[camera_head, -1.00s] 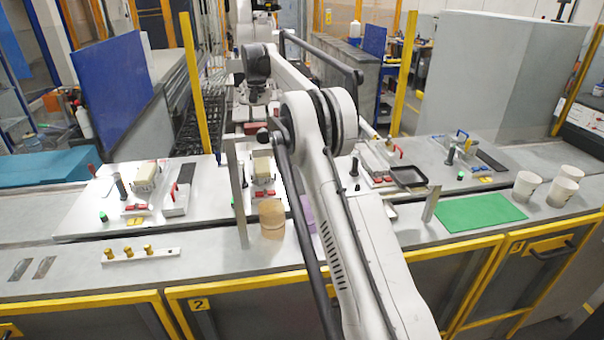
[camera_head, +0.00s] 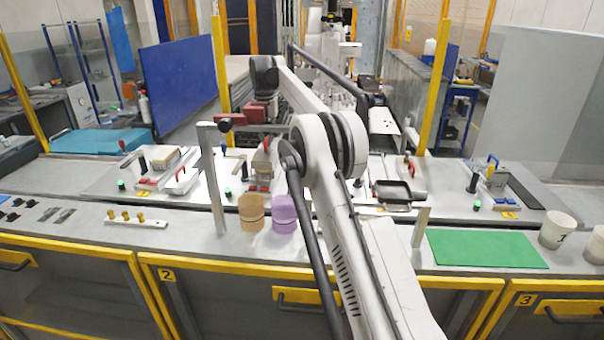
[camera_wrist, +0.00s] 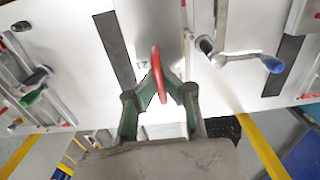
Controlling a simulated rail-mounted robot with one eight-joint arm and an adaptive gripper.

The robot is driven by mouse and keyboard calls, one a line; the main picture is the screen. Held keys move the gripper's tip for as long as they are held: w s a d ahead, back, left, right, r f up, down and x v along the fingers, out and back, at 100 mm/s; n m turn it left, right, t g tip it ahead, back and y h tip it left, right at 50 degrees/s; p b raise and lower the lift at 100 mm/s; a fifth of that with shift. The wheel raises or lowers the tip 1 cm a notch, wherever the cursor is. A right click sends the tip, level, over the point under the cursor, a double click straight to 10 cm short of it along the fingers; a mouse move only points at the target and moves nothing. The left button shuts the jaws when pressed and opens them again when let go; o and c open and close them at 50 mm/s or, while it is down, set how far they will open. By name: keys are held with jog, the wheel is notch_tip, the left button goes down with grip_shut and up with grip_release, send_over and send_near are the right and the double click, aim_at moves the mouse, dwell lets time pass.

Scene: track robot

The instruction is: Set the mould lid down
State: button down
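In the wrist view my gripper (camera_wrist: 160,88) has its green fingers closed in on a red upright handle (camera_wrist: 158,72). It appears to be the mould lid's handle, seen nearly edge-on. The lid's plate is hard to tell from the pale surface below, so I cannot tell whether it touches anything. In the head view my arm crosses the middle and hides my gripper. Other red-handled plates lie on the stations, one at left (camera_head: 180,180) and one right of my arm (camera_head: 408,170).
An orange-brown cylinder (camera_head: 251,213) and a purple one (camera_head: 284,214) stand on the front counter. A green mat (camera_head: 487,249) and white cups (camera_head: 557,230) are at right. A post (camera_head: 213,180) stands at left. A blue-knobbed crank (camera_wrist: 272,64) lies right of my gripper.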

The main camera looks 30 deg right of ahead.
jog(key=shift+s+d+f+p, duration=0.35)
jog(key=shift+d+f+p, duration=0.1)
jog(key=shift+d+f, duration=1.35)
jog(key=shift+s+d+f+p, duration=0.3)
jog(key=shift+d+f+p, duration=0.2)
jog(key=shift+d+f, duration=1.3)
jog(key=shift+s+d+f+p, duration=0.35)
jog(key=shift+d+f+p, duration=0.1)
jog(key=shift+d+f, duration=1.35)
jog(key=shift+r, duration=0.1)
jog(key=c, duration=1.9)
grip_release()
notch_tip(320, 180, up, 12)
jog(key=shift+b, duration=0.7)
